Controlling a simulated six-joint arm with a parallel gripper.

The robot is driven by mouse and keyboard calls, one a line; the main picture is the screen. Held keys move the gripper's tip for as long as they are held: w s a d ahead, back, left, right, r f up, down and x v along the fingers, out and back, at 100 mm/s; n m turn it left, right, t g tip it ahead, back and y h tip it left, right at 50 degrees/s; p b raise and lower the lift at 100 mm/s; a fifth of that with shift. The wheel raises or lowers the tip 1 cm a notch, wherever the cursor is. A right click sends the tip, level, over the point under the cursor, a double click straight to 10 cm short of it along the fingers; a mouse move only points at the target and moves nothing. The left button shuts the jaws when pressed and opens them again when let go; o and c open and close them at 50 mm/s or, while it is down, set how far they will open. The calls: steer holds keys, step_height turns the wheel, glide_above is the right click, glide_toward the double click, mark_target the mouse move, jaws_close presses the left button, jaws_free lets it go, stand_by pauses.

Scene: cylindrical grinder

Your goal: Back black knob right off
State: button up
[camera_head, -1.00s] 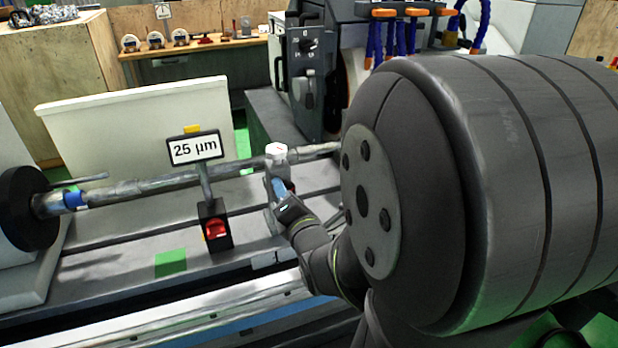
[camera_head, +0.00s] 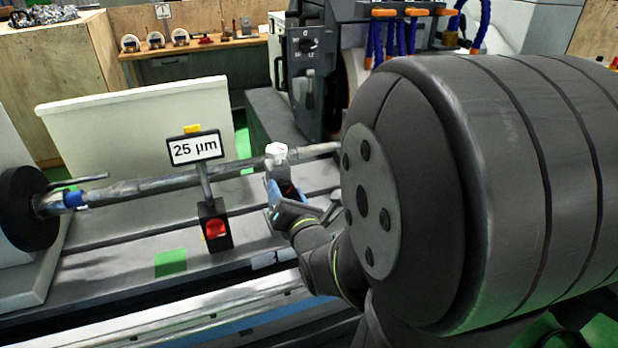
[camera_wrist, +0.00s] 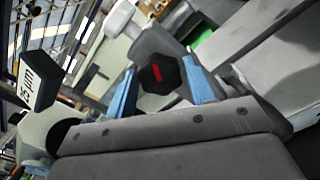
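A black, many-sided knob (camera_wrist: 160,77) with a red mark shows in the wrist view, between the two blue fingers of my gripper (camera_wrist: 160,84). The fingers stand one on each side of it, very close; I cannot tell whether they touch it. In the head view my gripper (camera_head: 279,192) is at the grey holder (camera_head: 282,167) with the white top, beside the long shaft. A dark part with some red shows by the fingers there, but the knob is mostly hidden.
A white panel (camera_head: 140,120) stands further back. My large arm link fills the right side.

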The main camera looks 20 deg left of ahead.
steer(key=shift+o, duration=0.8)
steer(key=v, duration=0.7)
stand_by(1.1)
